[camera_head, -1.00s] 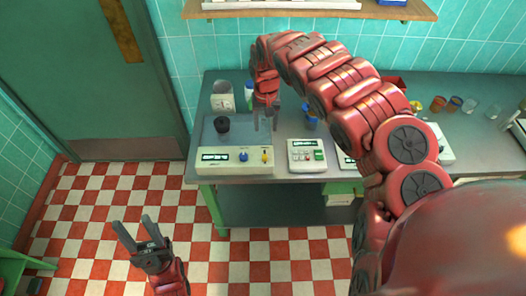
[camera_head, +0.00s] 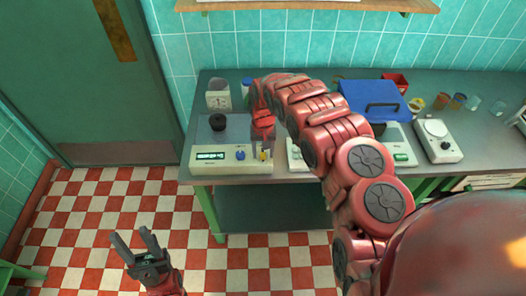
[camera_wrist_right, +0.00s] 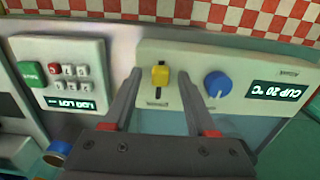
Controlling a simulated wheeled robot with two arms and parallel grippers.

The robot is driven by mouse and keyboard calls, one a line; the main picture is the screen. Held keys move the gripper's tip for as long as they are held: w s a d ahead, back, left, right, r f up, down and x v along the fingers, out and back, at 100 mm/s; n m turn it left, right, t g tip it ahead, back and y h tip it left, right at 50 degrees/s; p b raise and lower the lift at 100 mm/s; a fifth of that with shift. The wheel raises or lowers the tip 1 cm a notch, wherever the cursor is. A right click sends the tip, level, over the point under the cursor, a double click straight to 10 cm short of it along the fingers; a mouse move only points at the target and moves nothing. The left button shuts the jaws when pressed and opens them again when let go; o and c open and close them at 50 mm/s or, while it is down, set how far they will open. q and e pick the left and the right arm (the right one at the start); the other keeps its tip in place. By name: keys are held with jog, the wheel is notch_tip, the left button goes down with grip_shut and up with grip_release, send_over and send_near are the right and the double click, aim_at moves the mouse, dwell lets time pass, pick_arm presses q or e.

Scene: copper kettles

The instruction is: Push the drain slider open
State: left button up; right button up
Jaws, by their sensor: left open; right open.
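The drain slider is a yellow knob (camera_wrist_right: 160,75) in a short dark slot on the front panel of a cream water-bath unit (camera_head: 208,168). In the head view the knob (camera_head: 263,156) shows just below my right gripper (camera_head: 264,151). In the right wrist view that gripper (camera_wrist_right: 161,82) is open, one finger on each side of the knob. I cannot tell whether either finger touches it. A blue dial (camera_wrist_right: 217,84) and a lit display (camera_wrist_right: 276,94) sit beside it on the panel. My left gripper (camera_head: 131,236) is open and empty over the floor.
A keypad box (camera_wrist_right: 62,75) stands beside the unit. A blue case (camera_head: 372,101), a white scale (camera_head: 437,140) and several small cups occupy the bench's right.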

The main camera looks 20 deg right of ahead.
jog(key=shift+f, duration=0.15)
grip_shut()
dwell(1.4)
